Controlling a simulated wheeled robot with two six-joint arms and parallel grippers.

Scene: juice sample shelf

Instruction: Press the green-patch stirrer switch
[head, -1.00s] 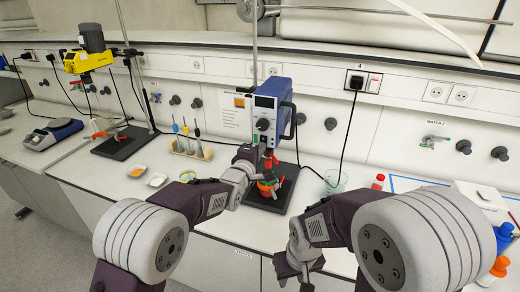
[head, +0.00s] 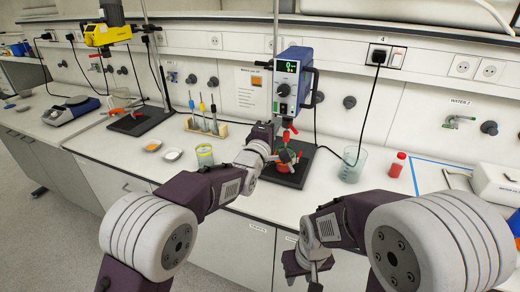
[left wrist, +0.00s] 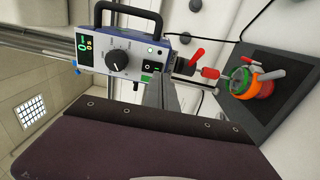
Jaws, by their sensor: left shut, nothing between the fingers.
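The blue and white stirrer (head: 290,82) hangs on its stand at the back; its display (head: 287,66) is lit and shows a green 0. In the left wrist view the stirrer (left wrist: 115,55) lies sideways. A black switch (left wrist: 152,67) with white marks sits by a green patch (left wrist: 147,78). My left gripper (head: 268,129) is shut and empty just below the stirrer's front. In the left wrist view its fingertips (left wrist: 167,72) are right beside the switch; contact is unclear. My right gripper (head: 307,265) hangs low at the bench's front; its jaws are unclear.
Below the stirrer, a vessel with orange contents (left wrist: 258,86) stands on a dark base plate (left wrist: 285,75). A glass beaker (head: 353,163) and red-capped bottle (head: 396,165) stand to the right. A pipette rack (head: 205,126) stands to the left. A yellow stirrer (head: 107,35) is farther left.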

